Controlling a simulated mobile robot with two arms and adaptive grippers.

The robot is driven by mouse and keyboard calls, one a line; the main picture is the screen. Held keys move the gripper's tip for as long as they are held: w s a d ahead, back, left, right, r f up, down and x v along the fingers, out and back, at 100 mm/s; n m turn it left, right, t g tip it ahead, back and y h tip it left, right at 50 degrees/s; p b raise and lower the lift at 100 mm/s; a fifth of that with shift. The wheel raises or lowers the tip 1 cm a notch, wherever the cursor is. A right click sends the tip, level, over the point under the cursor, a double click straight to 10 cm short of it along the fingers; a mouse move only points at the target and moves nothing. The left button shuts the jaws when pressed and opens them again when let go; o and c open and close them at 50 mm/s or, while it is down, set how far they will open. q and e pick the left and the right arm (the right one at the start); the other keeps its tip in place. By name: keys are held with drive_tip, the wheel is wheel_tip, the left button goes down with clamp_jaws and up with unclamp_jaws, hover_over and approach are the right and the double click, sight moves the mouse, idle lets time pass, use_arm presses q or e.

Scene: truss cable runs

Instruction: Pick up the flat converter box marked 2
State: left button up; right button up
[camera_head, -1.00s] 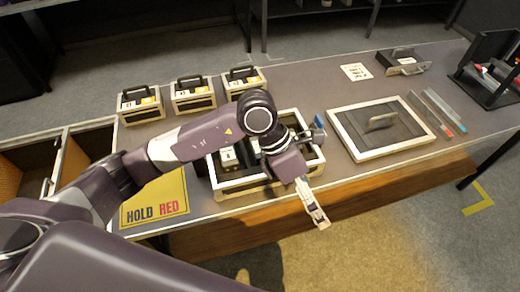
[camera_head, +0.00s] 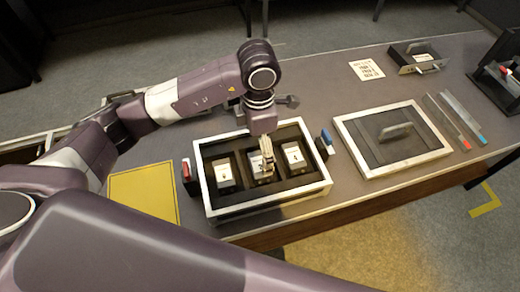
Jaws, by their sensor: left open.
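Three flat converter boxes with pale tops sit side by side in a white-rimmed tray (camera_head: 207,185) with a dark inside. The left box (camera_head: 224,174) and the right box (camera_head: 294,158) are in clear view. The middle box (camera_head: 257,172) is partly covered by my left gripper. The marks on the tops are too small to read, so I cannot tell which is 2. My left gripper (camera_head: 267,163) points down over the middle box, open. I cannot tell whether its fingers touch the box. My right gripper is not in view.
A white-framed panel with a handle (camera_head: 357,141) lies right of the tray. A blue-topped piece (camera_head: 327,138) and a red-topped piece (camera_head: 186,170) flank the tray. A yellow sheet (camera_head: 143,193) lies left. Flat strips and a black rack (camera_head: 497,85) are further right.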

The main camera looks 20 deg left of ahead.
sight(260, 164)
use_arm(q)
drive_tip(key=shift+w+a+f, duration=0.15)
drive_tip(key=shift+w+f, duration=0.35)
drive_tip(key=shift+f, duration=0.15)
drive_tip(key=f+p, duration=0.1)
drive_tip(key=f, duration=0.1)
drive_tip(key=s+f+p, duration=0.1)
drive_tip(key=shift+d+f, duration=0.2)
drive_tip(key=shift+f, duration=0.2)
drive_tip(key=shift+w+f+p, duration=0.2)
drive_tip(key=shift+f+p, duration=0.1)
drive_tip(key=shift+f, duration=1)
drive_tip(key=c, duration=1.5)
drive_tip(key=shift+c, duration=1.3)
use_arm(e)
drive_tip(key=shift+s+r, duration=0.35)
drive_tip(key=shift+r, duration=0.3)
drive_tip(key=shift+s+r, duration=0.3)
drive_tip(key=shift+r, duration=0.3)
